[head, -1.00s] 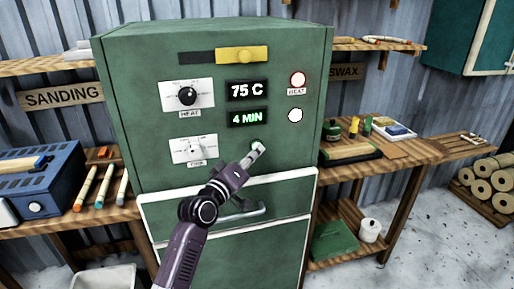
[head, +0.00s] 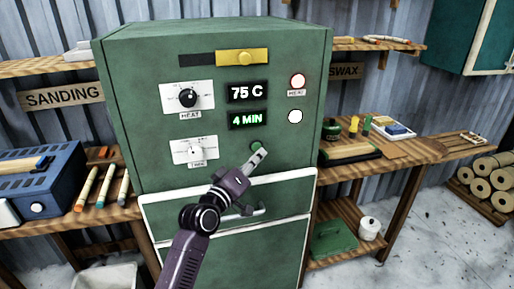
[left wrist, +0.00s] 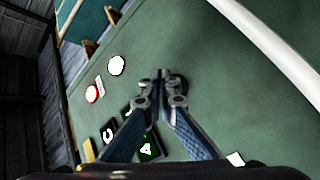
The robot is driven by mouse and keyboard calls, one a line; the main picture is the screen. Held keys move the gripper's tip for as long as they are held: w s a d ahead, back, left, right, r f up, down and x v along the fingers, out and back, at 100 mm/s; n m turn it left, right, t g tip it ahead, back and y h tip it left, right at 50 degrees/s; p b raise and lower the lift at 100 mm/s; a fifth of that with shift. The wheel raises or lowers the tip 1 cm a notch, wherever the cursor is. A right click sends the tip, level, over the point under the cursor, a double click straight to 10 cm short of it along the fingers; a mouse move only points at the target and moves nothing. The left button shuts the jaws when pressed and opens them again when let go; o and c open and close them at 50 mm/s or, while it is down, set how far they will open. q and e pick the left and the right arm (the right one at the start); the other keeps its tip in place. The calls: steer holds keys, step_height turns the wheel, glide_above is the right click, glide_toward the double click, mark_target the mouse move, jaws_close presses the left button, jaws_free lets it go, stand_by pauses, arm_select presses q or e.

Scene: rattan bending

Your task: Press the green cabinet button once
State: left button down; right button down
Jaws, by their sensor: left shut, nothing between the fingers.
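The green cabinet (head: 150,130) stands in front of me with its small green button (head: 255,146) low on the front panel, below the display reading 4 MIN (head: 247,119). My left gripper (head: 262,153) is shut and empty, its tips just below and right of the button, partly covering it. I cannot tell whether they touch it. In the left wrist view the shut fingertips (left wrist: 161,75) point at the green panel (left wrist: 225,90). A dark round edge (left wrist: 181,84) shows beside the tips; the rest is hidden. My right gripper is not in view.
A heat dial (head: 187,97), a time dial (head: 194,150), a red-rimmed lamp (head: 298,81) and a white round lamp (head: 295,116) are on the panel. A drawer handle (head: 258,211) sticks out below my gripper. Workbenches flank the cabinet.

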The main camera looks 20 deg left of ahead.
arm_select(q)
steer(key=s+d+p, duration=0.1)
steer(key=s, duration=0.1)
steer(key=s+d+p, duration=0.1)
steer(key=s, duration=0.1)
steer(key=shift+d+p, duration=0.3)
steer(key=shift+d, duration=0.05)
stand_by(0.5)
